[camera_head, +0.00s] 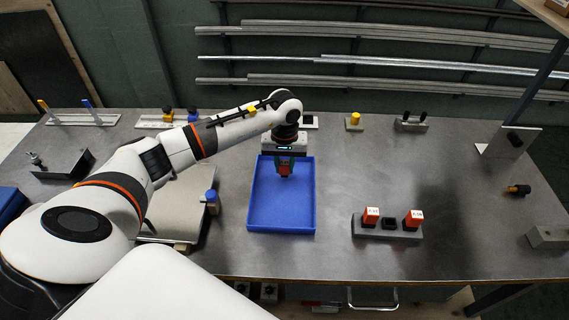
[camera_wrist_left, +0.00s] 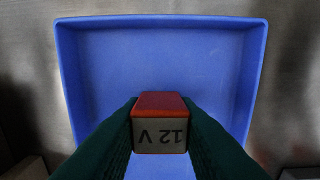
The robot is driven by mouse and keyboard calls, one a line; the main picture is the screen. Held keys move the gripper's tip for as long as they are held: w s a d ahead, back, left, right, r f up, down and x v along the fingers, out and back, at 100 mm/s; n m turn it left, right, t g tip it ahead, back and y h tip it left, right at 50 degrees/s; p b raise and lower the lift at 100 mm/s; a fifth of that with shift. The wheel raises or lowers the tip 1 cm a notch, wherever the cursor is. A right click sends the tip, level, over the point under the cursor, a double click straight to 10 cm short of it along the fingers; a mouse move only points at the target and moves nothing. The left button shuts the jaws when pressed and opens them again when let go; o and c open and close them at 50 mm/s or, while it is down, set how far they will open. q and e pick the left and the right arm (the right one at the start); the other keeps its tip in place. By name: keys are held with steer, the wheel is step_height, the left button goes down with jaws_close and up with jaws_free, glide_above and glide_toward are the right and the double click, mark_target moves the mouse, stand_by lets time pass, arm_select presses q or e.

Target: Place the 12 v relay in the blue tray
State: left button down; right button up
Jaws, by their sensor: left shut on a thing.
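The blue tray (camera_head: 283,219) lies on the metal bench in the middle of the head view and shows empty inside; it also fills much of the left wrist view (camera_wrist_left: 160,22). My left gripper (camera_head: 285,169) is over the back part of the tray. In the left wrist view its green fingers are shut on the 12 V relay (camera_wrist_left: 160,122), a block with a red-orange top and a pale face marked "12 V". The relay hangs over the tray; its height above the floor is hard to tell. My right gripper is not in view.
A grey holder (camera_head: 388,232) with two orange relays (camera_head: 371,215) and a black socket between them stands right of the tray. A blue-knobbed part (camera_head: 211,196) is to its left. Several small fixtures line the back. The bench between tray and holder is clear.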

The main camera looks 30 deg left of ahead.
arm_select(q)
steer(key=shift+f, duration=0.4)
steer(key=shift+f+b, duration=0.2)
steer(key=shift+b, duration=0.1)
steer(key=c, duration=1.1)
jaws_free()
steer(key=shift+c, duration=0.2)
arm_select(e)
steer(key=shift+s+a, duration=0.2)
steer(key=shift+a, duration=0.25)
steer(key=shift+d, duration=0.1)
